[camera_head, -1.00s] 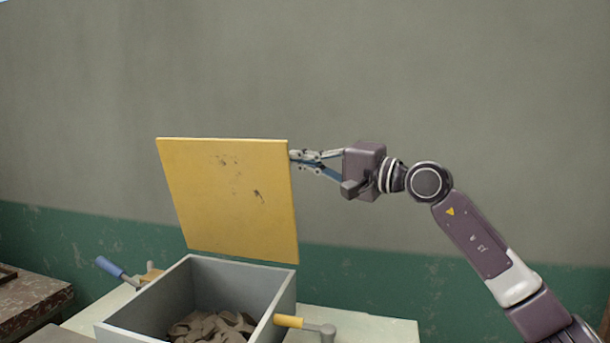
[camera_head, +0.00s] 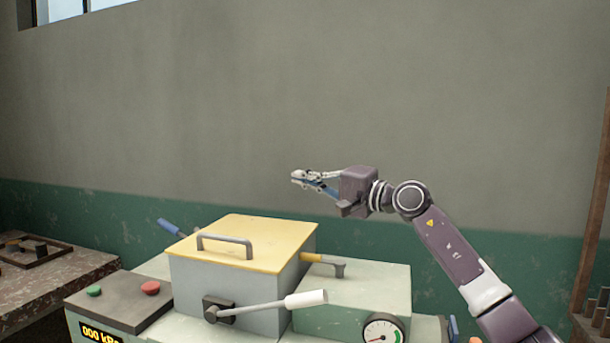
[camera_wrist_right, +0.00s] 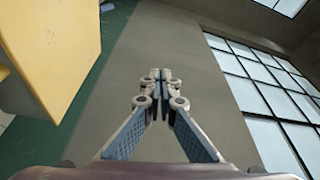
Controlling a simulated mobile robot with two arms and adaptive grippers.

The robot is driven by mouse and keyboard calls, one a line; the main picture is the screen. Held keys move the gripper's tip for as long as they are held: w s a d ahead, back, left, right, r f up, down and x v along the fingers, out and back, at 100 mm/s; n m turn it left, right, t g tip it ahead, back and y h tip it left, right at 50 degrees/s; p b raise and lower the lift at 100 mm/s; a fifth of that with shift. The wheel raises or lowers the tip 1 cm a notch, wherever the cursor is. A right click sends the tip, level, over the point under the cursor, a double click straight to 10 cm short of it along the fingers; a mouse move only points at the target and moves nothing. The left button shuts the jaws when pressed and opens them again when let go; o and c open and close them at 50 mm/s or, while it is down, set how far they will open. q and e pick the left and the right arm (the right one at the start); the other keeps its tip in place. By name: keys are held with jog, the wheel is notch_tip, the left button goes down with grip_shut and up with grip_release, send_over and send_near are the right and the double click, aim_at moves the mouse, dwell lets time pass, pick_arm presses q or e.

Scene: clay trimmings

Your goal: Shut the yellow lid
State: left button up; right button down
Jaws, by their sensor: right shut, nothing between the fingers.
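The yellow lid (camera_head: 265,233) lies flat on top of the grey box (camera_head: 240,288), covering its opening. A grey bar handle (camera_head: 225,246) stands on the lid near its front edge. The lid also shows at the left of the right wrist view (camera_wrist_right: 60,50). My right gripper (camera_head: 296,178) is above and behind the lid's right side, apart from it. Its fingers are shut with nothing between them, and they also show in the right wrist view (camera_wrist_right: 160,76). The inside of the box is hidden. My left gripper is not in view.
The box stands on a pale green machine with a white-ended lever (camera_head: 305,299), a gauge (camera_head: 383,331) and a dark panel with green and red buttons (camera_head: 150,288). A blue-handled lever (camera_head: 172,228) is behind left. A worn table (camera_head: 50,285) is at left. Space above the lid is free.

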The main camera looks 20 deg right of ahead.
jog(key=shift+f, duration=0.25)
jog(key=shift+w, duration=0.1)
